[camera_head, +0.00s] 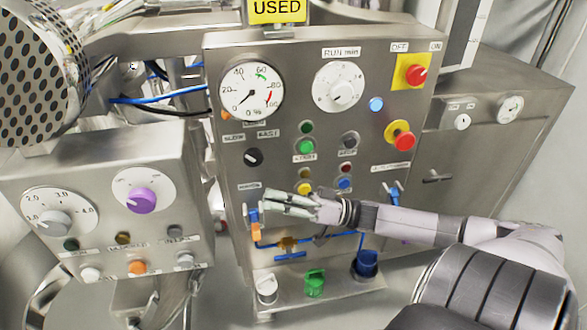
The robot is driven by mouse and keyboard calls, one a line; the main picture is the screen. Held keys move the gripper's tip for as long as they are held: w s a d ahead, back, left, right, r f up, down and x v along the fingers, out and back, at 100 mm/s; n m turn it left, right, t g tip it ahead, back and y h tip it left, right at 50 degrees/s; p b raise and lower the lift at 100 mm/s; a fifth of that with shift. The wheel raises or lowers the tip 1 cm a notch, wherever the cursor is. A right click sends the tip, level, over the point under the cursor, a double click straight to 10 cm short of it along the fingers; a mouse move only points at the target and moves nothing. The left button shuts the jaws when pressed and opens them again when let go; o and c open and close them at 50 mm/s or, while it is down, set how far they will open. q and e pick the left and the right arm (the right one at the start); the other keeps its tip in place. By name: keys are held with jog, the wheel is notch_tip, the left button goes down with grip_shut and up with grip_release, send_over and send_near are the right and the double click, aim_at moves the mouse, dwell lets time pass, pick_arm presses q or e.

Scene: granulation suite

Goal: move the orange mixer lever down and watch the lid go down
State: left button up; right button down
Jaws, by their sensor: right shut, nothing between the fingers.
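The orange mixer lever (255,231) is at the lower left of the steel control panel (225,130). Its orange part hangs below a blue part. My right gripper (266,202) reaches in from the right, in front of the panel. It is shut and empty, with its fingertips just right of the lever and slightly above its orange part. I cannot tell whether they touch the lever. No mixer lid can be made out. My left gripper is not in view.
Red buttons (404,142), a pressure gauge (251,92) and a second blue lever (393,195) are on the panel. A ledge below holds white, green (315,283) and blue fittings. A smaller panel (100,180) with knobs stands at left. A perforated drum (38,75) is at upper left.

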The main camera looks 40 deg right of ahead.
aim_at(255, 223)
jog(key=shift+a+f+p, duration=0.75)
jog(key=shift+a+f, duration=0.65)
jog(key=shift+a, duration=0.1)
jog(key=shift+s, duration=0.1)
